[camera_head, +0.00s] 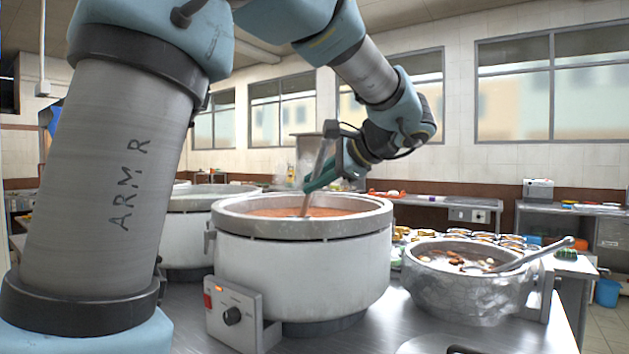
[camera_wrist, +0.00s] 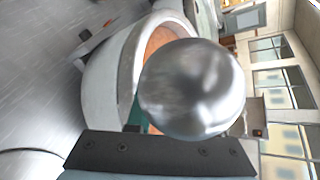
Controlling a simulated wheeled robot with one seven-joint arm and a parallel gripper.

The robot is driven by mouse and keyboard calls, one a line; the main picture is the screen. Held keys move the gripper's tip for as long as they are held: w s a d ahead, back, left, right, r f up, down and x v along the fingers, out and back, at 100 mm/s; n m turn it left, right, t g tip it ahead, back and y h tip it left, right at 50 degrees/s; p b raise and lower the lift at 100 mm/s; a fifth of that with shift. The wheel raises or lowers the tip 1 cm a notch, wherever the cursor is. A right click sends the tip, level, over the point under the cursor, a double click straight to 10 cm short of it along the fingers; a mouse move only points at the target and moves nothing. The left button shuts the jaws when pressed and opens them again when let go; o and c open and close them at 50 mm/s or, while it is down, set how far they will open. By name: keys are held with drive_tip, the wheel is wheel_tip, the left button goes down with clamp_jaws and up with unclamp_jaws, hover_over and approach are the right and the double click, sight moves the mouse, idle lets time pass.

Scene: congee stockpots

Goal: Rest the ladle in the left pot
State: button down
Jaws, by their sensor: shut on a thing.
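My gripper (camera_head: 322,178) is shut on the ladle (camera_head: 318,163), a slim metal rod in the head view. It holds the ladle steeply tilted over a large white pot (camera_head: 300,272) with orange-red contents. The ladle's lower end reaches the contents inside the rim; whether its bowl is under the surface cannot be told. In the wrist view, a shiny rounded metal part (camera_wrist: 190,88), seemingly of the ladle, hides much of the white pot (camera_wrist: 103,85) behind it. Another pale pot (camera_head: 190,232) stands behind on the left, partly hidden by my arm.
A dented metal pot (camera_head: 465,290) with dark broth and pale pieces stands on the right, with another ladle (camera_head: 545,252) leaning over its rim. A control box with a knob (camera_head: 233,315) is on the white pot's front. Several small bowls (camera_head: 510,241) stand behind the dented pot.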

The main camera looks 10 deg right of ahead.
drive_tip(key=shift+f, duration=0.3)
idle(0.5)
drive_tip(key=c, duration=0.7)
unclamp_jaws()
drive_tip(key=shift+c, duration=0.2)
drive_tip(key=shift+s, duration=0.1)
drive_tip(key=b+v, duration=0.1)
drive_tip(key=v, duration=0.9)
drive_tip(key=shift+s+d+r+b, duration=0.2)
drive_tip(key=shift+b, duration=0.1)
